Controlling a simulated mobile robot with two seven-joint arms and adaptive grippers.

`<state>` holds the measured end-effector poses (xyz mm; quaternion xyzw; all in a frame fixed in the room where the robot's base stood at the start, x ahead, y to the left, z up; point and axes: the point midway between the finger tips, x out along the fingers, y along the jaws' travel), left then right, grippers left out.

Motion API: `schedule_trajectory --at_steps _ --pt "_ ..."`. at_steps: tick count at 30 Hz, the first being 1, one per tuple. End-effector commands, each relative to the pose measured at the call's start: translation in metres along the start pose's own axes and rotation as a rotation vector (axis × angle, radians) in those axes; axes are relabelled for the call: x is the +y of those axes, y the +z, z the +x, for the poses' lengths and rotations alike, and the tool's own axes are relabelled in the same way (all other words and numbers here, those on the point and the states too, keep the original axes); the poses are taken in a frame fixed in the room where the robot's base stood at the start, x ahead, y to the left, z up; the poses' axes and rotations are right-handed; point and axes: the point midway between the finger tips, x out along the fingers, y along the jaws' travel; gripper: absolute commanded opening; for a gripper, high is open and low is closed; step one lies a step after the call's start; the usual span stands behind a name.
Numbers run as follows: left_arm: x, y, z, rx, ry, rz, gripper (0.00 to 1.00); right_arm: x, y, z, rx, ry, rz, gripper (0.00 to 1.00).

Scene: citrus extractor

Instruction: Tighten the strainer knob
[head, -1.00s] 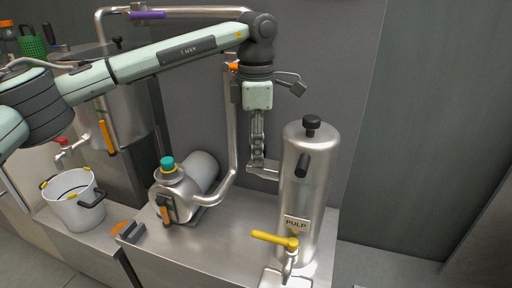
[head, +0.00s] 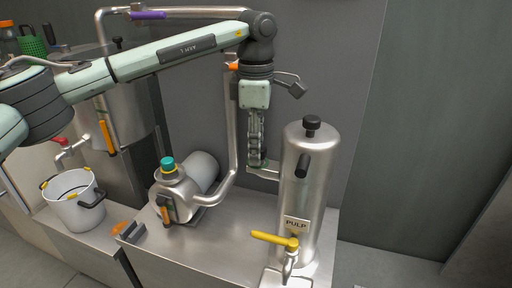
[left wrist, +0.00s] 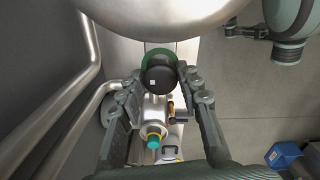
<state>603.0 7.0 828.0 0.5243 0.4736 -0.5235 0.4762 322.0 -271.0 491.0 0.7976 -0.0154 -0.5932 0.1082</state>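A round black knob with a small white mark (left wrist: 159,79) and a green rim behind it lies between the two fingertips of my left gripper (left wrist: 160,74) in the left wrist view. One finger stands on each side, very close to it; I cannot tell whether both touch. In the head view my left gripper (head: 257,160) points down just left of the steel cylinder labelled PULP (head: 295,205), with a bit of green showing at its tips. The gripper largely hides the knob there. Another black knob (head: 311,122) tops the cylinder.
A steel pump with a teal cap (head: 168,164) stands left of the cylinder on the steel bench. A yellow-handled tap (head: 273,239) sits at the cylinder's front. A pipe (head: 232,130) rises behind my gripper. A white pot (head: 75,205) stands far left.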

Motion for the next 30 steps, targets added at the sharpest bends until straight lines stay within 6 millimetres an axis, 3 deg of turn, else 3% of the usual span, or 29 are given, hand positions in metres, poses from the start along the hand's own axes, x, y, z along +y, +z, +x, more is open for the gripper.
schedule_trajectory --at_steps 9,13,24,30 --pt "0.0 0.0 0.0 0.001 -0.002 -0.001 0.41 0.0 -0.002 -0.001 0.003 0.0 0.002 0.4" --pt "0.0 0.0 -0.009 0.0 0.0 -0.001 0.41 0.0 -0.001 0.0 0.001 0.0 0.002 0.4" --pt "0.0 0.001 -0.083 -0.001 0.002 -0.001 0.41 0.0 0.0 0.0 -0.001 0.0 0.0 0.4" --pt "0.0 0.0 -0.112 0.0 0.0 -0.002 0.41 0.0 0.0 0.0 -0.002 0.0 0.0 0.4"
